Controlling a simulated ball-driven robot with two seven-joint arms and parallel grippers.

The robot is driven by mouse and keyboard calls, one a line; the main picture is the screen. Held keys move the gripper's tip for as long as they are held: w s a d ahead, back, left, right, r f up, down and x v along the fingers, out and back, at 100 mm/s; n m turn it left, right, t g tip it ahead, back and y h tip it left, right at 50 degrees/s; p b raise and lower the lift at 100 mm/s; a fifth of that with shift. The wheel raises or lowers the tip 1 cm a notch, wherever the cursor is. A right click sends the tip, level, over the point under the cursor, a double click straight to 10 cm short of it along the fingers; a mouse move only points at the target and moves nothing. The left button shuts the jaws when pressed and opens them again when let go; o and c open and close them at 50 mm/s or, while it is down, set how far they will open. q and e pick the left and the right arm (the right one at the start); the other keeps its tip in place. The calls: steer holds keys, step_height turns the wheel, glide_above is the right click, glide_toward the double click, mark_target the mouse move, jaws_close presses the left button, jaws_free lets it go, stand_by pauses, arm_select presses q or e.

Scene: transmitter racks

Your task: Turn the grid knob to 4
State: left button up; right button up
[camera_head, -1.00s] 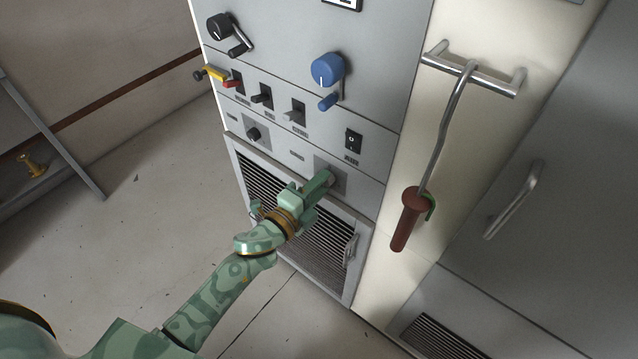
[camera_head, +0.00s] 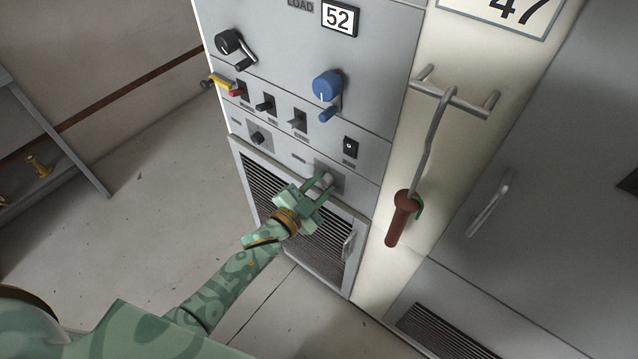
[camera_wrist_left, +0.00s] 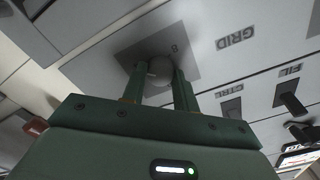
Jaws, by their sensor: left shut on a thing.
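The grid knob (camera_head: 326,180) is a pale, rounded knob on a darker square plate, low on the grey rack front above the louvred door. In the left wrist view the knob (camera_wrist_left: 160,71) sits between the two green fingers. The word GRID (camera_wrist_left: 235,38) is on the panel beside the plate, upside down in that view. My left gripper (camera_head: 318,187) is shut on the knob, with one finger on each side. The knob's pointer and most of its scale are hidden or too small to read. My right gripper is not in view.
A small black knob (camera_head: 258,137) is at left on the same panel. Above are switches (camera_head: 299,120), a blue crank knob (camera_head: 327,87) and a black crank (camera_head: 229,42). A hooked rod with a red-brown handle (camera_head: 398,220) hangs at right.

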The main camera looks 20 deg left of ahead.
arm_select(q)
steer(key=shift+n+p, duration=0.3)
steer(key=shift+n, duration=0.5)
steer(key=shift+f, duration=0.1)
steer(key=o, duration=1)
steer(key=shift+c, duration=0.2)
steer(key=shift+s, duration=0.1)
steer(key=p+v, duration=0.2)
steer(key=v, duration=1.4)
steer(key=shift+s, duration=0.1)
